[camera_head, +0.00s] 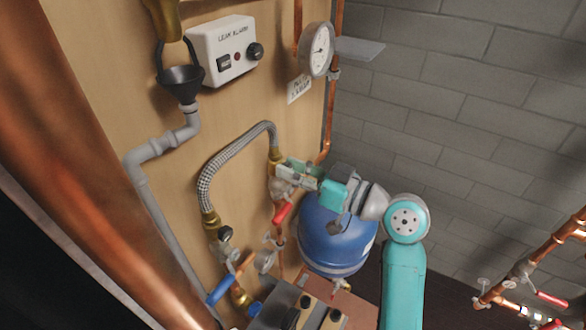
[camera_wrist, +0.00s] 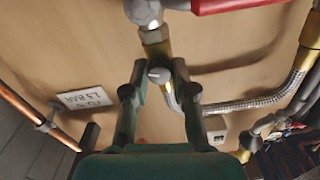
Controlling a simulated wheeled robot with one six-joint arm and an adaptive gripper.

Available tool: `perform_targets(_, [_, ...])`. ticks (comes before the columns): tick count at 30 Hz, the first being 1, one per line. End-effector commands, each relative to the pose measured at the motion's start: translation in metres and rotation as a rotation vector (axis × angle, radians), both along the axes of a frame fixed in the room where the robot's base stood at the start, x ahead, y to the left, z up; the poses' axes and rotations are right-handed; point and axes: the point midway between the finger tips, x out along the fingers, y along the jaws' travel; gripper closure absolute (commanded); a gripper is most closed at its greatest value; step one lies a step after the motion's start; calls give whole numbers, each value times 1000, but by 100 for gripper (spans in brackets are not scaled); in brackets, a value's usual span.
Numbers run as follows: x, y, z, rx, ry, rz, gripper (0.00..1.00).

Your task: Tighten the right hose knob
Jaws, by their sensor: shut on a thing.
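The braided hose (camera_head: 205,180) arches on the wooden panel between two brass ends, and it also shows in the wrist view (camera_wrist: 262,102). The right hose knob (camera_wrist: 159,75) is a small grey knob beside the brass fitting (camera_wrist: 157,48) at the hose's right end. My gripper (camera_wrist: 160,70) has its two fingers on either side of this knob and is shut on it. In the head view my gripper (camera_head: 285,168) reaches the hose's right end from the right, and its fingers hide the knob. The left hose knob (camera_head: 225,233) is dark and uncovered at the lower left end.
A red valve handle (camera_head: 282,212) sits just below my gripper, and a blue handle (camera_head: 218,291) lower left. A blue tank (camera_head: 333,245) stands below my wrist. A gauge (camera_head: 317,50), a leak alarm box (camera_head: 224,50) and a copper pipe (camera_head: 330,110) are above.

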Motion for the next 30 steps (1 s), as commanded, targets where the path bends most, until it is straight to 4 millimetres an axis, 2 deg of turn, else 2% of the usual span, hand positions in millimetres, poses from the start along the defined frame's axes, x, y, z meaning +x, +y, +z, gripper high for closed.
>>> perform_targets(6, [0, 0, -1, 67, 102, 0, 100])
perform_targets(16, [0, 0, -1, 73, 114, 0, 100])
perform_targets(17, [0, 0, -1, 73, 114, 0, 66])
perform_targets(19, [0, 0, -1, 73, 114, 0, 49])
perform_targets(30, [-1, -3, -1, 73, 112, 0, 49])
